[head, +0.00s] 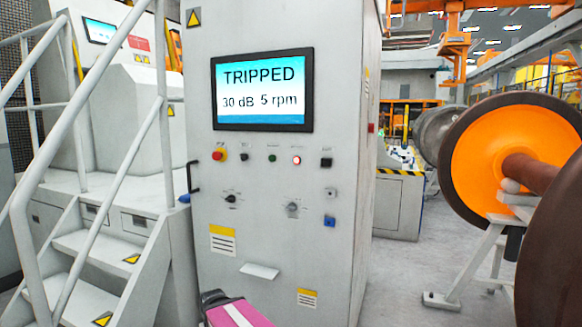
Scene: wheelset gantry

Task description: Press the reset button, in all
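A grey control cabinet (266,190) stands in front of me. Its screen (262,89) reads "TRIPPED", "30 dB 5 rpm". Below the screen is a row of controls: a red mushroom button on a yellow collar (219,154), a dark control (244,157), a green button (272,158), a red button with a pale ring (296,160) and a black control (326,161). Lower down are two rotary knobs and a blue control (329,221). The labels are too small to read, so I cannot tell which is the reset button. My gripper's fingers are not visible.
A pink piece with a white stripe (238,314) shows at the bottom edge; I cannot tell what it belongs to. Stairs with a white railing (95,150) stand left of the cabinet. An orange-faced wheel (490,150) on an axle is at the right. Grey floor is clear between.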

